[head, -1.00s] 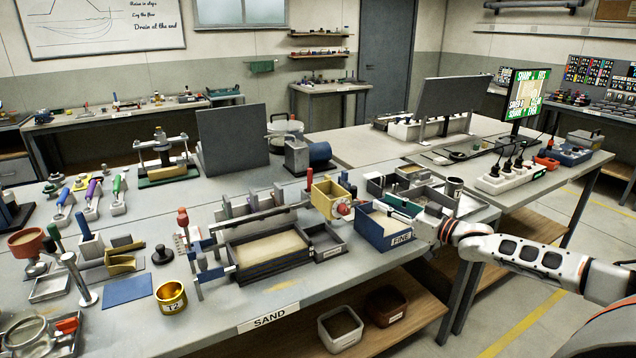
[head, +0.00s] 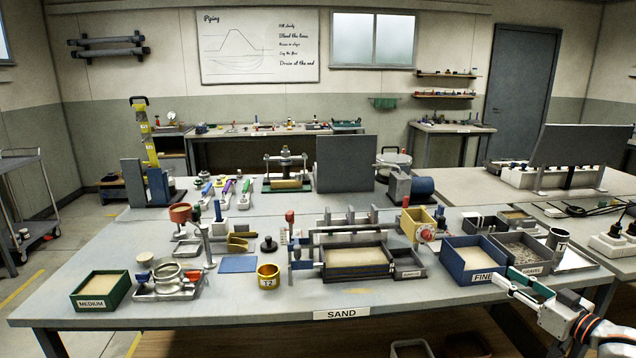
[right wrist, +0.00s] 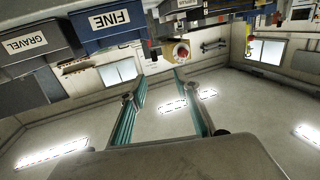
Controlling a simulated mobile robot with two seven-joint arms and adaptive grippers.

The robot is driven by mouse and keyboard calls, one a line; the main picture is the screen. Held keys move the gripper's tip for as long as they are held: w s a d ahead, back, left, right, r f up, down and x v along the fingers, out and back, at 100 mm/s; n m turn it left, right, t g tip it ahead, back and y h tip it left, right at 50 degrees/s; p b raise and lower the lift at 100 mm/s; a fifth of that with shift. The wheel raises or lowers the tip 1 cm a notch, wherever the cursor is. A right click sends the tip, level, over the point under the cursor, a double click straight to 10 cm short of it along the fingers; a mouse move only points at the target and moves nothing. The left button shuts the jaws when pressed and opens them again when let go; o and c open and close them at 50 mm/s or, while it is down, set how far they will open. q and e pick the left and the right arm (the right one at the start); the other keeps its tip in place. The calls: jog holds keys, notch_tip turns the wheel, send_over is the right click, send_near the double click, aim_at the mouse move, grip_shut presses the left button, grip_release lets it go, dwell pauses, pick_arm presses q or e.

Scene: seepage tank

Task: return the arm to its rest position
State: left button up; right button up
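My right arm comes in from the lower right of the head view. Its gripper (head: 508,284) is near the front edge of the bench, close to the front of the blue FINE bin (head: 463,267). In the right wrist view the two teal fingers of the gripper (right wrist: 160,104) stand apart with nothing between them. That view is upside down, with the FINE bin (right wrist: 108,24) at its top, clear of the fingers. My left gripper and arm are in neither view.
The GRAVEL bin (head: 522,254) stands beside the FINE bin, with a dark cup (head: 557,241) to its right. A yellow box (head: 417,226) and the sand tray (head: 358,277) are to the left.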

jog(key=s+a+f+g, duration=0.2)
jog(key=s+a+f, duration=0.1)
jog(key=a+f, duration=0.95)
jog(key=s+a+f+n+g, duration=0.1)
jog(key=s+a+f+g, duration=0.1)
jog(key=s+a+f, duration=1.35)
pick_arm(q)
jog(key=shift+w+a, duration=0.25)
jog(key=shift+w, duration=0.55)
pick_arm(e)
jog(key=s+a+f+g+h, duration=0.1)
jog(key=s+a, duration=0.1)
jog(key=s, duration=0.4)
jog(key=s+a+f+g+h, duration=0.1)
jog(key=s+a, duration=0.1)
jog(key=s, duration=0.3)
jog(key=shift+s+f+h, duration=0.3)
jog(key=shift+s+h, duration=0.05)
jog(key=shift+h, duration=0.05)
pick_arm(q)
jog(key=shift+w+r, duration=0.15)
pick_arm(e)
jog(key=shift+a, duration=0.1)
